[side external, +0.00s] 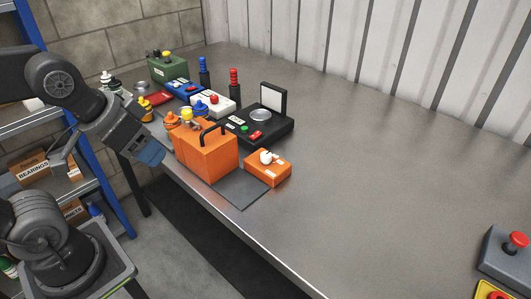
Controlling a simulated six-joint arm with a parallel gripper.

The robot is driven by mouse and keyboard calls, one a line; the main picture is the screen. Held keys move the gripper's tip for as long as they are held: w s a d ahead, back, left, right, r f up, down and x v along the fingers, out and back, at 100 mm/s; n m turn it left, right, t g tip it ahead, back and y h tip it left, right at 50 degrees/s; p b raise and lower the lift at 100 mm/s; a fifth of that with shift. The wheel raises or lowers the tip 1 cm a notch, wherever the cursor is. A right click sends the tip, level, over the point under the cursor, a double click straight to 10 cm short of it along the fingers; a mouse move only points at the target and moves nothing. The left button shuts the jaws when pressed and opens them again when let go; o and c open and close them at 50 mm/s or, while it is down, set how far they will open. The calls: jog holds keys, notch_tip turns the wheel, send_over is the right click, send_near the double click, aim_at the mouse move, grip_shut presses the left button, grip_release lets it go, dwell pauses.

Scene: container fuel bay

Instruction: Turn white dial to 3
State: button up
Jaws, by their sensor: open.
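The white dial (266,157) sits on top of a small orange box (268,172) near the table's front edge. A small pale label lies beside the dial, but its marks and the dial's setting are too small to read. My gripper (151,156) is at the left, just off the table's front edge, pointing down and to the right. It is well apart from the dial, with the larger orange case between them. Its fingers are small and partly blended together in this view; nothing shows held in it.
An orange case with a black handle (208,151) stands left of the dial box, by a dark mat (241,190). Behind are a black device with a raised lid (262,123), a white box (213,104) and several bottles.

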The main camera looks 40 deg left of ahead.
jog(key=shift+r, duration=0.1)
jog(key=w+r+m+g, duration=0.25)
jog(key=w+m, duration=0.25)
jog(key=w, duration=0.3)
jog(key=m+g, duration=0.3)
jog(key=m, duration=1)
send_over(266, 154)
notch_tip(266, 154, down, 5)
notch_tip(266, 154, down, 13)
jog(key=shift+f, duration=0.1)
jog(key=c, duration=0.9)
